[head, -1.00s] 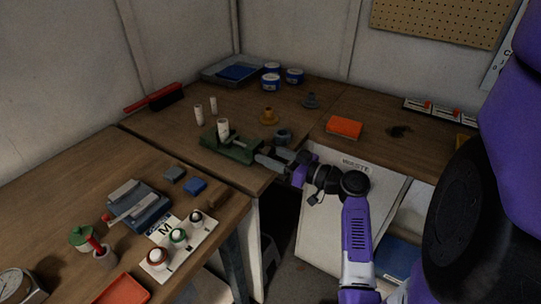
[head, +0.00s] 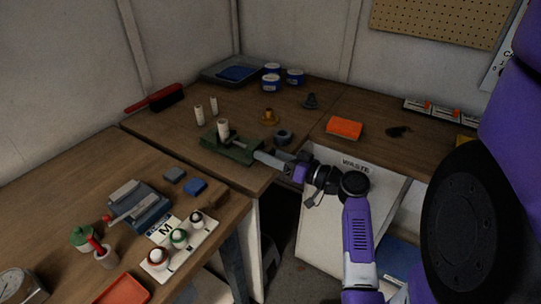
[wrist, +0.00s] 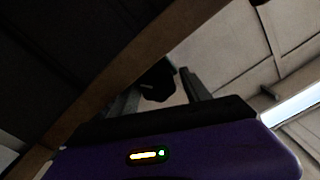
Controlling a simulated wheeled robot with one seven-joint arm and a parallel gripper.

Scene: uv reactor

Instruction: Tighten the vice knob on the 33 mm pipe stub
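The green vice (head: 228,150) sits near the front edge of the corner bench. A white pipe stub (head: 223,126) stands upright at its jaws. My gripper (head: 265,157) reaches in from the right at the vice's right-hand end, its fingers seen nearly edge-on. In the wrist view, a dark knob-like part (wrist: 157,82) lies between the fingertips of my gripper (wrist: 162,92). A gap shows between that part and the right finger, so the gripper looks open around it. The knob is hidden by the fingers in the head view.
A dark grey ring (head: 283,136) lies close behind my gripper. Two more white stubs (head: 199,114) stand behind the vice. An orange block (head: 344,127) lies to the right. The wooden bench edge (wrist: 150,50) crosses close by in the wrist view.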

